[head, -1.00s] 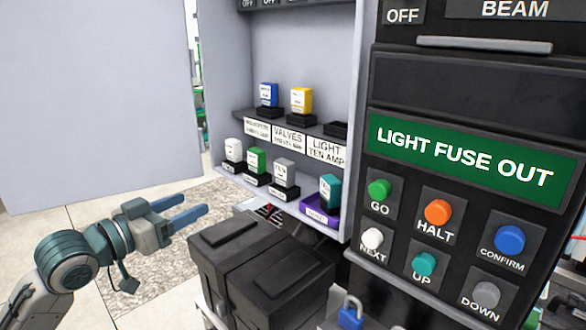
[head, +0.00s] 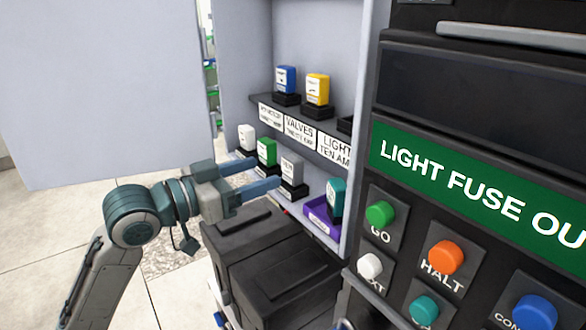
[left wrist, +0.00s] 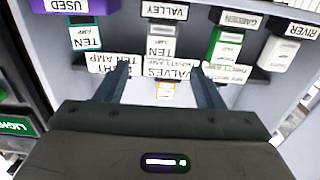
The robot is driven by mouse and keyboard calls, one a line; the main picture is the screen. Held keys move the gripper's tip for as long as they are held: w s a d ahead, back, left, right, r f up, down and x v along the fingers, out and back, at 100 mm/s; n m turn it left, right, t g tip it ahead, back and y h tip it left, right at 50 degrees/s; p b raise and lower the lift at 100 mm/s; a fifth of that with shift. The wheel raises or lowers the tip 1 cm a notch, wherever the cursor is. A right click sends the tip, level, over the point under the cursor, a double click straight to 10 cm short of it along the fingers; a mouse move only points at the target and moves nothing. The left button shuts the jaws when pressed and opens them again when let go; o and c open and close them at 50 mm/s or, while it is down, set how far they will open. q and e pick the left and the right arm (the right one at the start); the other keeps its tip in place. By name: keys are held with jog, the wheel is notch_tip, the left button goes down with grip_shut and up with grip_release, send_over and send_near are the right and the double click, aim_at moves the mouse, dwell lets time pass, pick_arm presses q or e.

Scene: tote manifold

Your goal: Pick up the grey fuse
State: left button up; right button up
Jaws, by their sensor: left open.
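The grey fuse (head: 291,170) stands upright in a black holder on the lower shelf of the cabinet, between the green fuse (head: 267,151) and the teal fuse (head: 334,196). In the left wrist view the grey fuse (left wrist: 161,44) shows upside down, with TEN on its face, roughly midway between the fingers. My left gripper (head: 264,175) is open and empty, its fingers pointing at the lower shelf. In the head view the fingertips are just left of the grey fuse; they look short of it in the wrist view. My right gripper is not in view.
A white fuse (head: 246,138) stands left of the green one. The teal fuse is in a purple tray (head: 318,216). Blue (head: 286,79) and yellow (head: 317,88) fuses sit on the upper shelf. A black case (head: 265,260) lies below; a button panel (head: 450,200) is right.

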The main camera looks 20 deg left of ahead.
aim_at(287, 161)
pick_arm(q)
jog(key=shift+p+x, duration=0.4)
jog(key=shift+x, duration=0.8)
jog(key=shift+w+d, duration=0.2)
jog(key=shift+w, duration=0.05)
jog(key=shift+w+d, duration=0.15)
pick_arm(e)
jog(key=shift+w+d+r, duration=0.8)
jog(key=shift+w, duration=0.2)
pick_arm(q)
jog(key=shift+w+d+r+p, duration=0.25)
jog(key=shift+w+p, duration=0.2)
jog(key=shift+p, duration=0.3)
jog(key=p+x, duration=0.1)
jog(key=x, duration=0.2)
jog(key=shift+s+p, duration=0.1)
jog(key=shift+p, duration=0.2)
jog(key=shift+w+d+f, duration=0.2)
jog(key=shift+w+d, duration=0.1)
jog(key=shift+w, duration=0.15)
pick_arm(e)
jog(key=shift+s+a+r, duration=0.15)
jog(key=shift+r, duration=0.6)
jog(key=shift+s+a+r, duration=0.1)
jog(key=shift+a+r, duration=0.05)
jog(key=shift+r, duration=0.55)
pick_arm(q)
jog(key=c, duration=1.1)
